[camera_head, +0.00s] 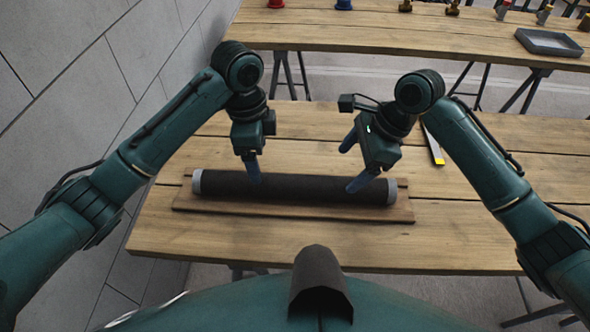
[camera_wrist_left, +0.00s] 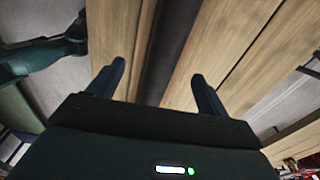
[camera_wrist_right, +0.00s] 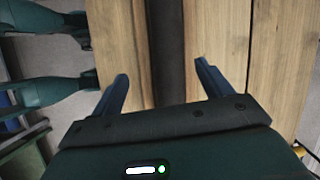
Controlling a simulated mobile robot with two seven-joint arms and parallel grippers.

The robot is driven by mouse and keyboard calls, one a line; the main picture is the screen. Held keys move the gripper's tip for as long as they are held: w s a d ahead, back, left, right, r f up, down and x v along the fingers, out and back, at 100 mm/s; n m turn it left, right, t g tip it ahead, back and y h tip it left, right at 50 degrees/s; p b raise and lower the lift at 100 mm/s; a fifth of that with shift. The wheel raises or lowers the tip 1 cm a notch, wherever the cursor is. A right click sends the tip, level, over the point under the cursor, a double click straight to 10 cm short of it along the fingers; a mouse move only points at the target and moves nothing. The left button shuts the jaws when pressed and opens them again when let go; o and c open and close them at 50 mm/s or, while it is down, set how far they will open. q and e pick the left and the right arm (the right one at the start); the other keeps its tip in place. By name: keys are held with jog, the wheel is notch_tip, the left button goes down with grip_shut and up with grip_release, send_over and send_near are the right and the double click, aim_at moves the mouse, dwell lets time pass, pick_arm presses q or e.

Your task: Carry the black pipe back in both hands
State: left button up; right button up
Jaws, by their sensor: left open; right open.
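The black pipe (camera_head: 300,189) has grey ends and lies lengthwise on a wooden board (camera_head: 290,211) on the near table. My left gripper (camera_head: 254,172) is at the pipe, left of its middle. In the left wrist view its fingers (camera_wrist_left: 155,85) are open, with the pipe (camera_wrist_left: 165,50) running between them. My right gripper (camera_head: 355,165) is over the right part of the pipe. In the right wrist view its fingers (camera_wrist_right: 163,85) are open on either side of the pipe (camera_wrist_right: 166,50). Whether any finger touches the pipe cannot be told.
The near wooden table (camera_head: 400,245) has free room around the board. A yellow and grey tool (camera_head: 434,148) lies right of my right gripper. A second table (camera_head: 400,35) behind carries a dark tray (camera_head: 548,42) and several small fittings. A tiled wall (camera_head: 90,70) stands at left.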

aim_at(330, 181)
pick_arm(q)
jog(key=r, duration=0.1)
jog(key=w+a+r, duration=0.1)
jog(key=shift+w+a+r+m+y, duration=0.1)
jog(key=shift+w+r+m+y, duration=0.2)
pick_arm(e)
jog(key=shift+w+d+r+m, duration=0.25)
jog(key=shift+w+r+m, duration=0.15)
jog(key=shift+r, duration=0.15)
jog(key=shift+w+d+r+m, duration=0.2)
jog(key=shift+w+r+m, duration=0.2)
jog(key=shift+r, duration=0.15)
pick_arm(q)
notch_tip(330, 181, down, 13)
jog(key=shift+f, duration=0.15)
pick_arm(e)
jog(key=x, duration=1.3)
jog(key=shift+d+f, duration=0.1)
jog(key=shift+f, duration=0.05)
pick_arm(q)
jog(key=shift+c, duration=0.4)
pick_arm(e)
jog(key=shift+c, duration=0.4)
pick_arm(q)
grip_shut()
pick_arm(e)
grip_shut()
